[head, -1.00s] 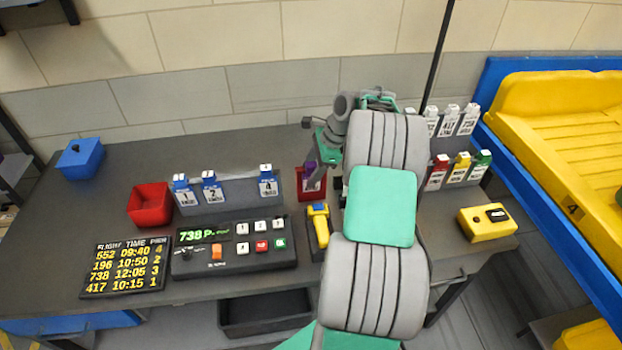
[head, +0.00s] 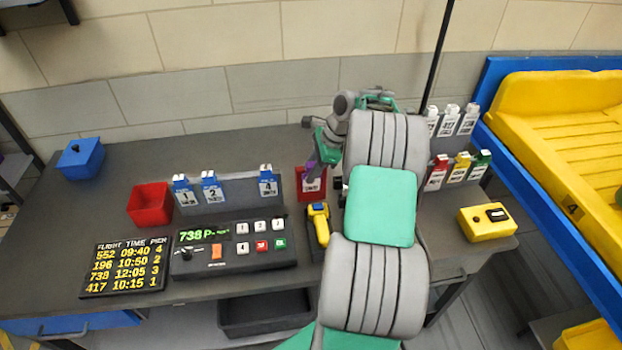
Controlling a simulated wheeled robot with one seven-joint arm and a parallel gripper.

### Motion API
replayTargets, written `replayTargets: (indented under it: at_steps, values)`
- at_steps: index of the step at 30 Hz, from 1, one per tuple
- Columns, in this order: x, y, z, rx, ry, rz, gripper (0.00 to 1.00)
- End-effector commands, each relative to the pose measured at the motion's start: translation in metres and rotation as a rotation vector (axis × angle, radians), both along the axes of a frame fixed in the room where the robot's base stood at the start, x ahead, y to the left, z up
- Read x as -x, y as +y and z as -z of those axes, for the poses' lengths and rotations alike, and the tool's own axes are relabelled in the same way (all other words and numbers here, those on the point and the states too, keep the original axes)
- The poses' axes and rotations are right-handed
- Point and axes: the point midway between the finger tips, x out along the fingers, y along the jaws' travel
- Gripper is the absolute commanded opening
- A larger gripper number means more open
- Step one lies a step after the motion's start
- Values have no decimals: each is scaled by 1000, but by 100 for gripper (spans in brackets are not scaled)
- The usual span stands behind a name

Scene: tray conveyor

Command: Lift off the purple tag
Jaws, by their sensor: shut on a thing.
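The purple tag (head: 309,172) shows as a small purple patch at my gripper's fingertips, in front of the red tray (head: 314,194) at the back middle of the desk. My gripper (head: 312,171) is shut on the purple tag, pointing down from the left of my arm. Most of the tag is hidden by the fingers, and I cannot tell whether it touches anything below.
A rack (head: 237,192) with several blue-topped tags stands to the left, behind the control panel (head: 233,246). A yellow scanner (head: 319,223) stands near my arm. More tags (head: 461,167) hang at right. A red bin (head: 150,203) and departure board (head: 124,267) lie left.

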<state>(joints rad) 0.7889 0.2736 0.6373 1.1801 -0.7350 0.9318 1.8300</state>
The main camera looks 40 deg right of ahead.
Motion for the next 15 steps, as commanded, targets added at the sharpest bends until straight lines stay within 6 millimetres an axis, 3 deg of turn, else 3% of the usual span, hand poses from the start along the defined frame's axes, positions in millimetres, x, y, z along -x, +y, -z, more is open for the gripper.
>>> replayTargets:
  at_steps: [8,15]
  values:
    - [0,0,-2,1,-1,-1,0]
    - [3,1,-28,3,-3,-1,0]
